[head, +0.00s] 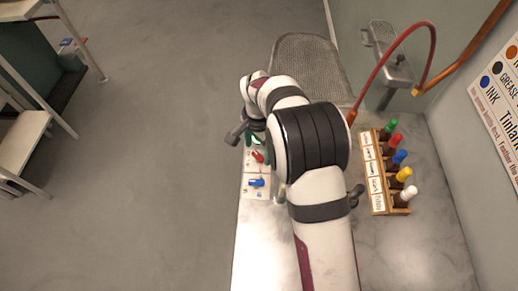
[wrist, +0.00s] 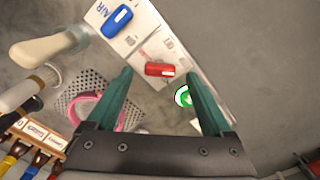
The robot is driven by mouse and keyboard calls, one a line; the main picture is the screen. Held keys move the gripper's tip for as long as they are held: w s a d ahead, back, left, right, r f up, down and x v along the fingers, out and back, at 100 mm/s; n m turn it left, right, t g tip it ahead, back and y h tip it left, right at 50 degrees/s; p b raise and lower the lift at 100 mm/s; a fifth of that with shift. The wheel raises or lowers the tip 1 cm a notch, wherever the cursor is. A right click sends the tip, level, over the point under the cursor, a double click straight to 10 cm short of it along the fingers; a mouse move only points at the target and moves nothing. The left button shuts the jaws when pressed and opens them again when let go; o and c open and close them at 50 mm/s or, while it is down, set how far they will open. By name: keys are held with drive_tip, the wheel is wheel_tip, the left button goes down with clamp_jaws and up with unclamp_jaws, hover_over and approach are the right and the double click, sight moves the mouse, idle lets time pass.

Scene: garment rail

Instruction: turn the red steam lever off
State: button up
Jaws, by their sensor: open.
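The red steam lever (wrist: 160,69) sits on a pale panel (wrist: 145,45) and shows in the wrist view between my fingertips, lying roughly across the gap. It is also visible in the head view (head: 258,157), left of my arm. My gripper (wrist: 160,75) is open, with one green finger on each side of the lever. Contact between the fingers and the lever cannot be made out. In the head view my wrist hides most of the gripper.
A blue lever (wrist: 116,21) marked AIR stands beside the red one. A green-and-white round part (wrist: 184,97) lies close to the right finger. A rack of colour-capped bottles (head: 377,191) stands right of my arm. A red hose (head: 392,55) arches behind.

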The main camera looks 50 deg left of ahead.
drive_tip(key=shift+f, duration=0.95)
clamp_jaws()
